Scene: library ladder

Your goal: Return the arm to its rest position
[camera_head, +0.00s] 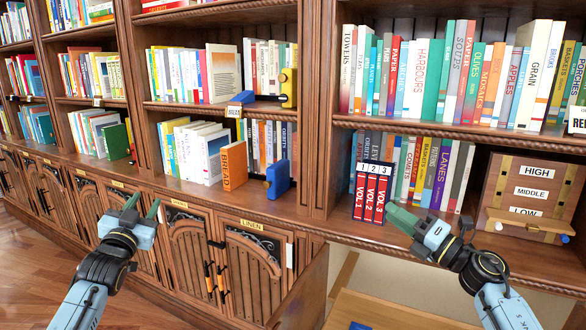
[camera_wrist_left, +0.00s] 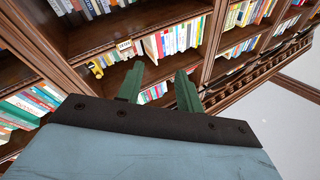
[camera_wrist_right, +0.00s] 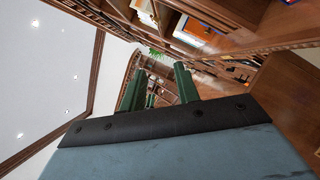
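My left gripper (camera_head: 142,206) is in front of the lower cabinet doors in the head view, with nothing between its fingers. Its two green fingers stand apart in the left wrist view (camera_wrist_left: 159,78). My right gripper (camera_head: 396,216) is at the shelf edge in the head view, just right of the three red volumes (camera_head: 372,193). Whether it touches the shelf cannot be told. Its green fingers stand apart and empty in the right wrist view (camera_wrist_right: 158,80).
A wooden box (camera_head: 530,195) labelled HIGH, MIDDLE and LOW stands on the shelf right of my right gripper. Cabinet doors (camera_head: 258,275) lie below. Open floor (camera_head: 35,265) is at the left.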

